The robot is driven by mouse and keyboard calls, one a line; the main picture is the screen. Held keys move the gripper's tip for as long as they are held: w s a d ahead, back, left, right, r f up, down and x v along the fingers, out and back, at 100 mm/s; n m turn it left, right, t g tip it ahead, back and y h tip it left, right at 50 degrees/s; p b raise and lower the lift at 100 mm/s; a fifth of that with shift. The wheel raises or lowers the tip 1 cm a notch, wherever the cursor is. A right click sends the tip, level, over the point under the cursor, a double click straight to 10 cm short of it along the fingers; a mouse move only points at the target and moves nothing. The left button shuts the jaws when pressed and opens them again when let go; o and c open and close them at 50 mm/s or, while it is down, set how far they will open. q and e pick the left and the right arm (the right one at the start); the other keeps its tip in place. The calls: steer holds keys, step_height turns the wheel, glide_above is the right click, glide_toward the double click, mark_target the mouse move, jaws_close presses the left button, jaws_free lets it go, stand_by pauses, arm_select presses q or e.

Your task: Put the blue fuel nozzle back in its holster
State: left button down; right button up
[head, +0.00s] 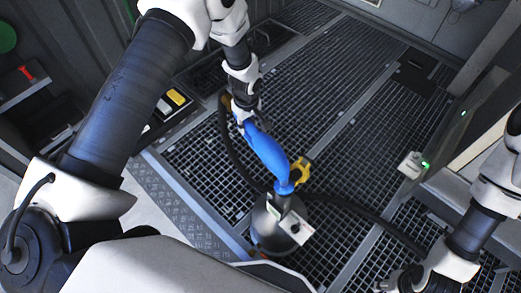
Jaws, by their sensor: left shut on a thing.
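The blue fuel nozzle (268,153) hangs at a slant in the middle of the head view, over the floor grating. My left gripper (241,117) is shut on its upper end. The nozzle's lower end is by a yellow knobbed part (300,172) and over a grey rounded body (264,228) with a white box (294,226) on it. I cannot tell whether they touch, or whether the grey body is the holster. My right gripper (388,284) is at the bottom right edge, far from the nozzle; its fingers are partly cut off.
A black hose (232,150) curves from near my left gripper, and a black hose length runs right across the grating. Yellow and white items (176,97) lie at left. The upper middle grating is clear.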

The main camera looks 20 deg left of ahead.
arm_select(q)
step_height(320, 180, up, 10)
steer(key=p, duration=0.6)
steer(key=shift+f, duration=0.2)
